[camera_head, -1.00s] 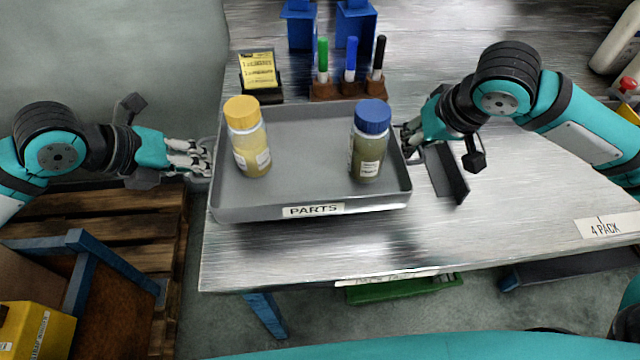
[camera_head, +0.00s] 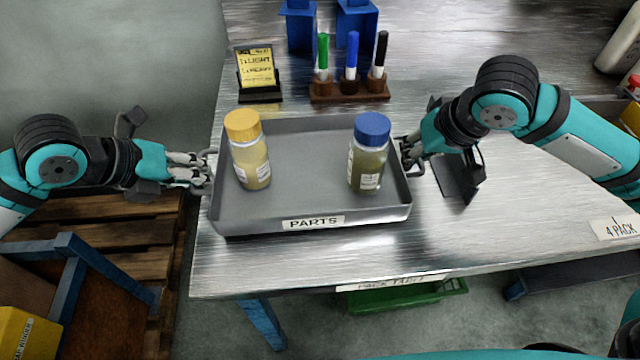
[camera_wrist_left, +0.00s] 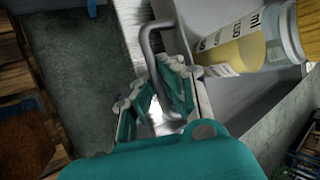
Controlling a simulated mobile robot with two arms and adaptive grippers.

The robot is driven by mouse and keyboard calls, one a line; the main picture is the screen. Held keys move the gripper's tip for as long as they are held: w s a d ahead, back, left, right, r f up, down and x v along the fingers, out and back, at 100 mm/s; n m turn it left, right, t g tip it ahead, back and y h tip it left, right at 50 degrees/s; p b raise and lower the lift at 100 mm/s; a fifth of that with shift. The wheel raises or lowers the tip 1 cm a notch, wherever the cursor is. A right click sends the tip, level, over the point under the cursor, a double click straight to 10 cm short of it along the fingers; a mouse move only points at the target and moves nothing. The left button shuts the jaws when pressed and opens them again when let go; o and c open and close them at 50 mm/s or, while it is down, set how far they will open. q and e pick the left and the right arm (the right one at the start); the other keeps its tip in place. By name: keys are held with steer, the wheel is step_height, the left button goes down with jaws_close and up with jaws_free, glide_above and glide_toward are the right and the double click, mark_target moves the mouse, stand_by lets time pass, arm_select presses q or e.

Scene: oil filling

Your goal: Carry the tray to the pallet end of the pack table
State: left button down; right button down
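The grey tray (camera_head: 300,214), labelled PARTS, is level over the left part of the pack table (camera_head: 500,250). A yellow-capped bottle (camera_head: 250,165) and a blue-capped bottle (camera_head: 368,165) stand upright in it. My left gripper (camera_head: 207,170) is at the tray's left handle; in the left wrist view the fingers (camera_wrist_left: 157,95) flank the handle bar (camera_wrist_left: 148,45) and look closed on it. My right gripper (camera_head: 408,155) is at the right handle and looks closed on it, partly hidden. I cannot tell whether the tray's underside touches the table.
A pen holder (camera_head: 350,92) and a yellow note stand (camera_head: 258,80) are behind the tray. Blue fixtures (camera_head: 355,28) stand farther back. A wooden pallet (camera_head: 130,235) lies low on the left, beside a blue-framed stand (camera_head: 85,265). The tabletop to the right, near the 4 PACK label, is mostly clear.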

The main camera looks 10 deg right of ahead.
arm_select(q)
steer(key=shift+w+a+f+b, duration=0.2)
steer(key=shift+a+f+b, duration=0.15)
steer(key=shift+f, duration=0.25)
arm_select(e)
steer(key=shift+w+d+f, duration=0.1)
steer(key=shift+d+f, duration=0.3)
steer(key=shift+f, duration=0.15)
arm_select(q)
steer(key=c, duration=1.5)
jaws_free()
steer(key=shift+s+r, duration=0.1)
steer(key=shift+r, duration=0.05)
arm_select(e)
steer(key=c, duration=1.5)
jaws_free()
steer(key=shift+a+r, duration=0.1)
arm_select(q)
steer(key=shift+d, duration=0.15)
arm_select(e)
steer(key=shift+a, duration=0.1)
arm_select(q)
steer(key=shift+r, duration=0.1)
arm_select(e)
steer(key=shift+r, duration=0.1)
